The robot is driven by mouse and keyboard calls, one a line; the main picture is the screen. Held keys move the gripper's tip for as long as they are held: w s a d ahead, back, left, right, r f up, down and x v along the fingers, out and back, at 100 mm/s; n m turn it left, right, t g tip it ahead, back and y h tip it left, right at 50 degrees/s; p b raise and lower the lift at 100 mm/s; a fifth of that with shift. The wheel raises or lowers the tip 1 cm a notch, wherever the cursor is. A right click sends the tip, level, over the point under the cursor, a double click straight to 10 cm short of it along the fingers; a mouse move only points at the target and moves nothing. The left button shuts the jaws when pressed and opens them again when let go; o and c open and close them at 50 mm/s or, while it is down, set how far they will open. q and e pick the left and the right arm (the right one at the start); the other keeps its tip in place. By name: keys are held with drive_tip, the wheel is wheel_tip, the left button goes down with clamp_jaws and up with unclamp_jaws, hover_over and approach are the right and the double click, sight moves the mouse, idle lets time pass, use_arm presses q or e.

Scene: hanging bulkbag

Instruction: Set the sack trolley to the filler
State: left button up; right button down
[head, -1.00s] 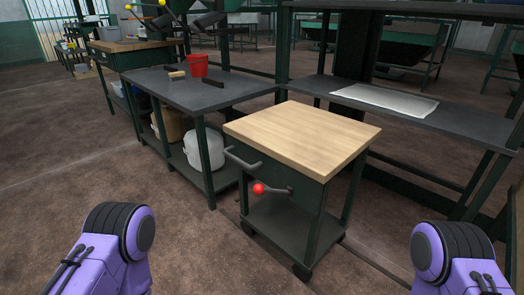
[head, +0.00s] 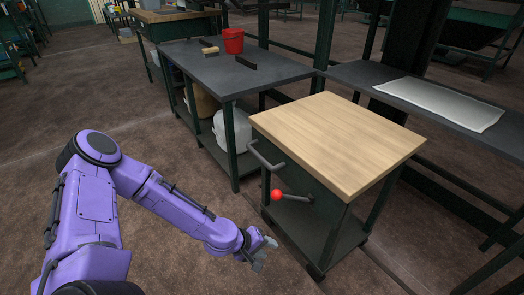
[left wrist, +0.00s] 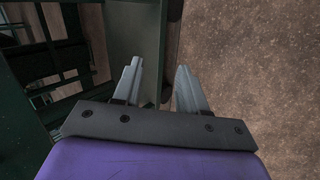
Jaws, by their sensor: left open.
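The sack trolley (head: 338,142) has a light wooden top, dark green legs and a lower shelf (head: 335,240). A grey push handle (head: 265,155) sticks out on its left side, and a lever with a red ball knob (head: 277,195) sits below it. My left gripper (head: 268,250) is in front of the trolley's near left side, lower than the red knob and apart from it. In the left wrist view its two fingers (left wrist: 158,85) are spread with nothing between them, beside a dark green panel (left wrist: 138,35). My right gripper is not in view.
A dark bench (head: 215,72) with a red bucket (head: 233,40), brushes and white containers (head: 228,130) below stands behind the trolley. A grey shelf with a flat white sack (head: 440,102) is at the right. The brown floor (head: 60,115) is clear at left.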

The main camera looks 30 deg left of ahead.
use_arm(q)
drive_tip(key=w+a+r+n+t+h+p, duration=0.15)
drive_tip(key=w+a+r+t, duration=0.5)
drive_tip(key=r, duration=0.65)
drive_tip(key=t+p, duration=0.2)
approach(257, 157)
drive_tip(key=shift+g, duration=0.25)
drive_tip(key=b+x, duration=0.3)
drive_tip(key=b, duration=0.1)
drive_tip(key=b+x, duration=0.3)
drive_tip(key=b, duration=0.1)
drive_tip(key=b+x, duration=0.4)
drive_tip(key=b, duration=0.1)
drive_tip(key=shift+w+a+f, duration=0.1)
drive_tip(key=shift+a+f, duration=0.05)
drive_tip(key=shift+f, duration=0.15)
drive_tip(key=shift+w+d+r+b, duration=0.2)
drive_tip(key=shift+w+b, duration=0.15)
drive_tip(key=shift+b, duration=0.1)
drive_tip(key=shift+r, duration=0.15)
drive_tip(key=shift+n, duration=0.25)
clamp_jaws()
